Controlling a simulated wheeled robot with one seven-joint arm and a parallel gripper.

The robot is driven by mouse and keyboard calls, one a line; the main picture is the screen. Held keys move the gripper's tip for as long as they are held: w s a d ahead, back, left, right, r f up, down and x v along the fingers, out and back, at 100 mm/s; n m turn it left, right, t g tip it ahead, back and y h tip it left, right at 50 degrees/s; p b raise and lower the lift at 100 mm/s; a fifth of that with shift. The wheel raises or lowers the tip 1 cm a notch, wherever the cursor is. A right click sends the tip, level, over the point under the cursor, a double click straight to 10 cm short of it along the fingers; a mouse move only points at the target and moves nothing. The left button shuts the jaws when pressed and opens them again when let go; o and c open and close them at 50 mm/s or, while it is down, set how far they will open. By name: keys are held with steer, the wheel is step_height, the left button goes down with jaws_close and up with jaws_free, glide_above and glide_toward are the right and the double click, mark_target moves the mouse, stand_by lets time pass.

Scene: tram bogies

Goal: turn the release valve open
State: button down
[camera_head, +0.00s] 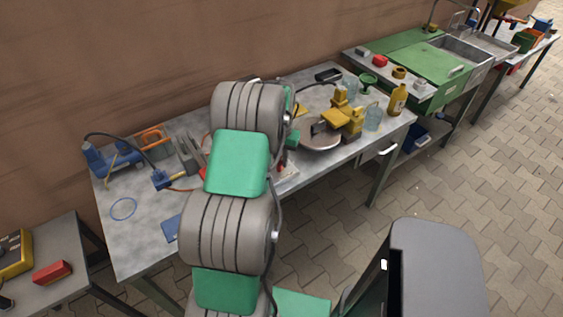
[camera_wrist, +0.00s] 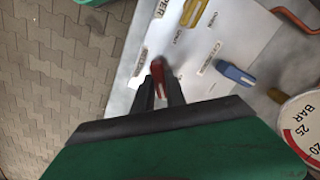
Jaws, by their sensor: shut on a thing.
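In the wrist view my gripper (camera_wrist: 159,88) is shut on a red valve handle (camera_wrist: 158,70), one finger on each side of it. The red handle stands on a pale panel (camera_wrist: 205,45) near its left edge. A small label beside it is too blurred to read, so I cannot confirm that it is the release valve. A yellow handle (camera_wrist: 190,12) and a blue handle (camera_wrist: 235,74) are on the same panel, apart from my fingers.
A round gauge (camera_wrist: 303,128) marked BAR is at the right of the wrist view. In the head view the workbench (camera_head: 135,235) carries blue tools (camera_head: 110,158), a yellow machine (camera_head: 340,118) and a yellow bottle (camera_head: 397,99). Paved floor (camera_head: 500,190) is free at the right.

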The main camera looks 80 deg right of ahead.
mark_target(281, 161)
steer(key=n+b, duration=0.2)
steer(key=n, duration=0.3)
steer(key=shift+f+n, duration=0.1)
steer(key=shift+n, duration=0.2)
steer(key=n+b, duration=0.1)
steer(key=n, duration=0.3)
steer(key=shift+n, duration=0.4)
steer(key=c, duration=1.4)
jaws_free()
steer(key=shift+o, duration=0.2)
step_height(281, 161, up, 8)
steer(key=shift+r+b, duration=0.1)
steer(key=shift+b, duration=0.25)
